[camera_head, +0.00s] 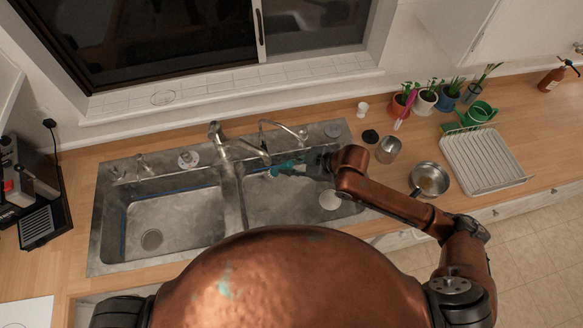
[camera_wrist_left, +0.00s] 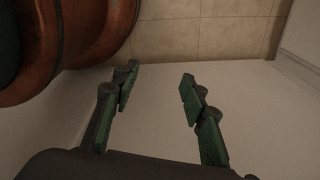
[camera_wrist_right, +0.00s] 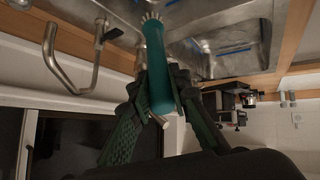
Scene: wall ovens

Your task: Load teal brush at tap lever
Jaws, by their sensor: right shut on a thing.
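The teal brush (camera_head: 288,167) is over the right sink basin, its bristle end pointing left in the head view. My right gripper (camera_head: 318,163) is shut on it; in the right wrist view the brush (camera_wrist_right: 157,62) stands between the fingers (camera_wrist_right: 158,85), pale bristles at the top. A tap (camera_head: 217,132) with a spout reaching right stands behind the sinks, and a thin curved tap (camera_head: 283,128) stands behind the brush. Which part is the tap lever I cannot tell. My left gripper (camera_wrist_left: 158,80) is open and empty, visible only in its wrist view.
The left basin (camera_head: 172,218) is empty. A round pale thing (camera_head: 330,201) lies in the right basin. A metal cup (camera_head: 388,149), pot (camera_head: 429,180), dish rack (camera_head: 482,160) and potted plants stand to the right. A coffee machine (camera_head: 27,180) stands at far left.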

